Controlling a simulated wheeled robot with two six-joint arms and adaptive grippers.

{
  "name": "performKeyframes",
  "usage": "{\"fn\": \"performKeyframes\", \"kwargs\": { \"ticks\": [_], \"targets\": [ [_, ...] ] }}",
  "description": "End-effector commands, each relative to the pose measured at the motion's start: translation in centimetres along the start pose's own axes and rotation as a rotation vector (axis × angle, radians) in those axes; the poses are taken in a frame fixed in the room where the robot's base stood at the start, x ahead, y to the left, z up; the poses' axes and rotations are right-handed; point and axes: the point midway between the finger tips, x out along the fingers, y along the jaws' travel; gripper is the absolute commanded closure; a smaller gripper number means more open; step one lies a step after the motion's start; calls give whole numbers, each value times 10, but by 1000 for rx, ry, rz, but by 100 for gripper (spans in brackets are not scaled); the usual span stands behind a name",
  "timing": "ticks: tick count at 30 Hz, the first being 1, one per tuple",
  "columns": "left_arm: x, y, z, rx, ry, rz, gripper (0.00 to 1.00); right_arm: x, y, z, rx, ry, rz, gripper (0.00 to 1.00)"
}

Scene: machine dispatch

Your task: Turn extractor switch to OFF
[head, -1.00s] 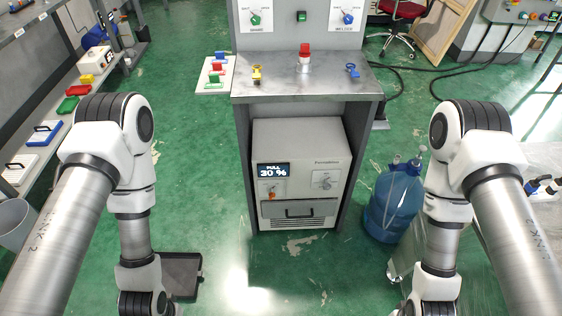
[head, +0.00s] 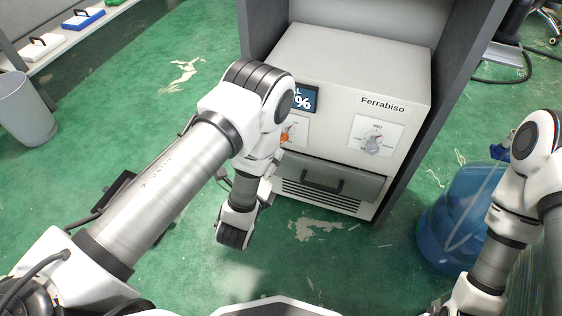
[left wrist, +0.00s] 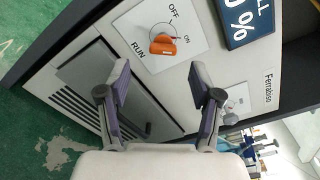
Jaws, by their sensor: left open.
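The orange switch knob (left wrist: 163,45) is on a white plate marked OFF, ON and RUN in the left wrist view. Its exact setting is hard to tell. In the head view the knob (head: 289,131) shows beside my left arm, which partly covers its plate. It is on the front of a grey-white machine (head: 345,60) labelled Ferrabiso. My left gripper (left wrist: 161,82) is open and empty, its two fingers pointing toward the panel just below the knob, apart from it. In the head view its fingers are hidden behind the arm. My right gripper is outside the head view.
A grey knob (head: 374,142) is right of the orange one. A display (head: 303,98) is above the orange knob, and a drawer with a dark handle (head: 323,183) below. A blue water bottle (head: 452,222) stands right of the machine. A bin (head: 25,110) is far left.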

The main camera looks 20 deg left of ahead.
Motion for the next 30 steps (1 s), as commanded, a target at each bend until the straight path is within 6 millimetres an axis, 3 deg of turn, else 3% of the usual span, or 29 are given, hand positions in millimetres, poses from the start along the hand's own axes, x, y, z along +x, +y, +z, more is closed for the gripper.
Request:
{"fn": "performKeyframes", "kwargs": {
  "ticks": [1, 5, 15, 23, 24, 29, 30],
  "targets": [
    [2, 4, -4, 26, -9, -19, 35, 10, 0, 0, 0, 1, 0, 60],
    [16, -1, -2, 45, -18, -32, 35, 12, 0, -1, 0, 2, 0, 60],
    [74, -2, -1, 42, -15, -27, 35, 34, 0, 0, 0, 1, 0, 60],
    [79, -4, 0, 42, -13, -25, 35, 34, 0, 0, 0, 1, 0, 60],
    [79, -4, 0, 42, -13, -25, 39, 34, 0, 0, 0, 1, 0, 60],
    [79, -3, 0, 42, -13, -25, 96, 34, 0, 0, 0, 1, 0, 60],
    [79, -3, 0, 42, -13, -25, 96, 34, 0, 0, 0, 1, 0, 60]
  ]
}}
